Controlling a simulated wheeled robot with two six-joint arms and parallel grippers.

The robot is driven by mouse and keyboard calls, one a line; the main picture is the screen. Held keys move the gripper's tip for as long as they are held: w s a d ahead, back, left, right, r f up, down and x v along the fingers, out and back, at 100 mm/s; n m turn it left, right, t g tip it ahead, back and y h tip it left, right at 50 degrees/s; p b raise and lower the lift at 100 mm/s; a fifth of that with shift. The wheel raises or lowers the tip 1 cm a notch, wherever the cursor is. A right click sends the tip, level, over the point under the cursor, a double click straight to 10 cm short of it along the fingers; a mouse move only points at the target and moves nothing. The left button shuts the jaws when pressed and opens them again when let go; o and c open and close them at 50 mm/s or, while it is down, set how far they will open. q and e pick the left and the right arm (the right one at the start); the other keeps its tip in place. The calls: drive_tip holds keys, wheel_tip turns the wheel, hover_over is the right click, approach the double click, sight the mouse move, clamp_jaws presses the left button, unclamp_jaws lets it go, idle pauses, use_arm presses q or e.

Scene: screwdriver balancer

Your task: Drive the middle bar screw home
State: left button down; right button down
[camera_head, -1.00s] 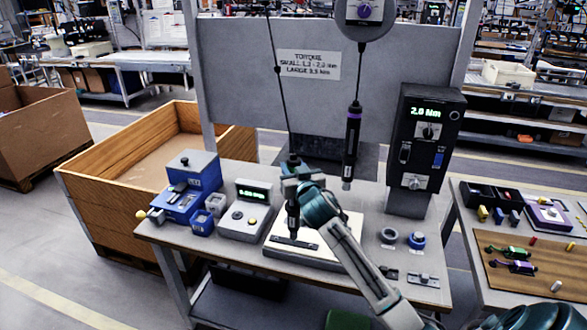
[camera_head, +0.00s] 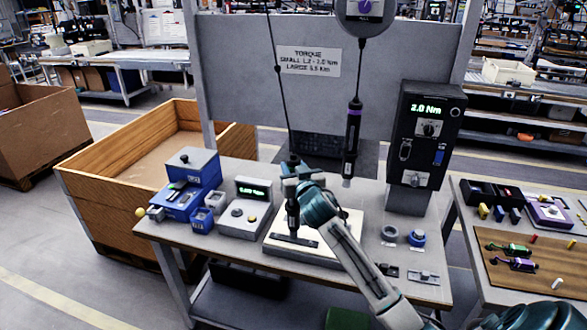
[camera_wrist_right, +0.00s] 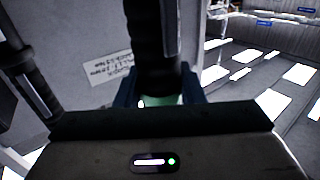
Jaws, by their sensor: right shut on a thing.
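My right gripper (camera_head: 293,178) is shut on the black hanging screwdriver (camera_head: 292,214), which stands upright with its lower end at the dark bar (camera_head: 292,240). The bar lies on the white plate (camera_head: 274,250) on the table. The arm and gripper hide part of the driver and plate, and the screw under the tip is too small to tell. In the right wrist view the dark screwdriver body (camera_wrist_right: 153,40) stands between the gripper's fingers (camera_wrist_right: 158,92). A light on the wrist shows green. My left gripper is not in view.
A second, purple-banded screwdriver (camera_head: 352,135) hangs to the right, near the black torque box (camera_head: 426,135) reading 2.0 Nm. A blue device (camera_head: 190,180) and a grey display unit (camera_head: 243,210) stand left of the plate. Small rings (camera_head: 389,233) lie to the right.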

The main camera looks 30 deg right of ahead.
sight(294, 156)
drive_tip(key=shift+s+f+b, duration=0.2)
drive_tip(key=shift+f+b, duration=0.45)
drive_tip(key=shift+f, duration=0.3)
idle(1.0)
drive_tip(key=shift+r, duration=0.15)
wheel_tip(294, 156, up, 5)
drive_tip(key=p, duration=0.3)
drive_tip(key=shift+w+p, duration=0.15)
drive_tip(key=shift+p, duration=0.25)
drive_tip(key=shift+r+p, duration=0.55)
drive_tip(key=shift+p, duration=0.05)
drive_tip(key=shift+f, duration=0.1)
